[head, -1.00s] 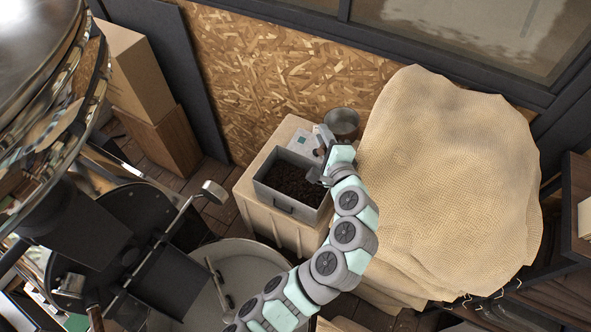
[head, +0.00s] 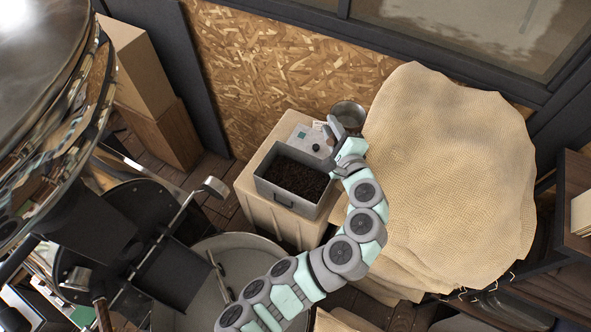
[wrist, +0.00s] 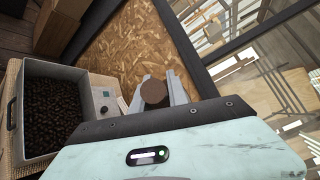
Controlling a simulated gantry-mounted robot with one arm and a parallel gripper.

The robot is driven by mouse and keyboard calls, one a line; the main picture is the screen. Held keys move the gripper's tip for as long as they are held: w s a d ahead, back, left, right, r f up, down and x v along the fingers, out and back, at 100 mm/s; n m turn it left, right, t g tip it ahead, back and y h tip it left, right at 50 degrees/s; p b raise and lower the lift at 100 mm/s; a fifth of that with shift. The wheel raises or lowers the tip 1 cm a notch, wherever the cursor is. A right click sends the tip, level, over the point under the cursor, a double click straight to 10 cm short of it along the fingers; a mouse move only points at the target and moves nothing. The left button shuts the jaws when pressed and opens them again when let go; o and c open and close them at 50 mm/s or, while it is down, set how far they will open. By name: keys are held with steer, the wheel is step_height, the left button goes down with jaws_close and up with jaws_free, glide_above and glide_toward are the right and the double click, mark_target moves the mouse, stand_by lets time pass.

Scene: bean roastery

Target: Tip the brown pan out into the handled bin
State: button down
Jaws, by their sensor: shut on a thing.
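The handled bin (head: 276,194) is a grey metal box with a front handle, standing on a pale crate and holding dark beans. It also shows at the left edge of the wrist view (wrist: 52,69). My gripper (head: 338,146) is to the right of the bin, near its back right corner. In the wrist view its two grey fingers are shut on a small, round brown thing (wrist: 154,92), which I take as the brown pan. Its contents cannot be made out.
A small grey device with a dark knob (head: 303,136) sits behind the bin. A large burlap-covered heap (head: 450,175) rises close on the right. The chipboard wall (head: 270,65) is behind.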

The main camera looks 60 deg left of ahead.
steer(key=shift+r, duration=0.1)
steer(key=shift+r, duration=2.95)
